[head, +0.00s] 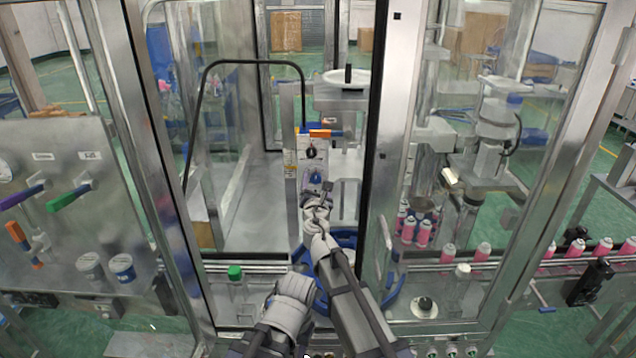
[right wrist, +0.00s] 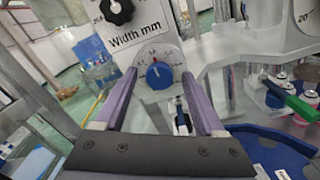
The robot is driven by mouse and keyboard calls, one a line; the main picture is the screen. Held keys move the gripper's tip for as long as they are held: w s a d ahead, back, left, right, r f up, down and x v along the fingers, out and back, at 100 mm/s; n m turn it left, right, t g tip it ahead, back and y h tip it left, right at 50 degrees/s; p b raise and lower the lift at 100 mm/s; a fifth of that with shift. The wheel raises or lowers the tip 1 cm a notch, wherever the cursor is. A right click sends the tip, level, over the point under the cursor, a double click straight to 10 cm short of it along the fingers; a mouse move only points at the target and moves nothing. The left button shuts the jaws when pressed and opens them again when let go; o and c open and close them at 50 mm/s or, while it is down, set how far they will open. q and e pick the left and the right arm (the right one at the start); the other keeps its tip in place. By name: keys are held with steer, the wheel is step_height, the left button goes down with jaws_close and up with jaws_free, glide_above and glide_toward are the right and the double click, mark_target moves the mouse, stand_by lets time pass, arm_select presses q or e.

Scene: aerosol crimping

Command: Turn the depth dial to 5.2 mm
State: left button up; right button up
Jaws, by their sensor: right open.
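A blue dial (right wrist: 159,76) with a white mark pointing roughly up sits on a pale round scale in the right wrist view. The scale's numbers are too small to read. A black dial (right wrist: 117,10) is above it, with the label "Width mm" between them. In the head view the blue dial (head: 315,177) and black dial (head: 311,152) are on an upright panel. My right gripper (head: 325,188) is open in front of the panel, its fingers on either side of the blue dial in the wrist view. Contact cannot be told. My left gripper's fingers do not show.
Metal door posts (head: 385,150) and glass panes frame the opening around the panel. A blue ring-shaped part (head: 392,300) lies below. Pink cans (head: 482,252) stand on the conveyor at right. A green-handled valve (head: 68,196) is on the left cabinet.

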steer(key=shift+s, duration=0.1)
jaws_close()
stand_by(0.5)
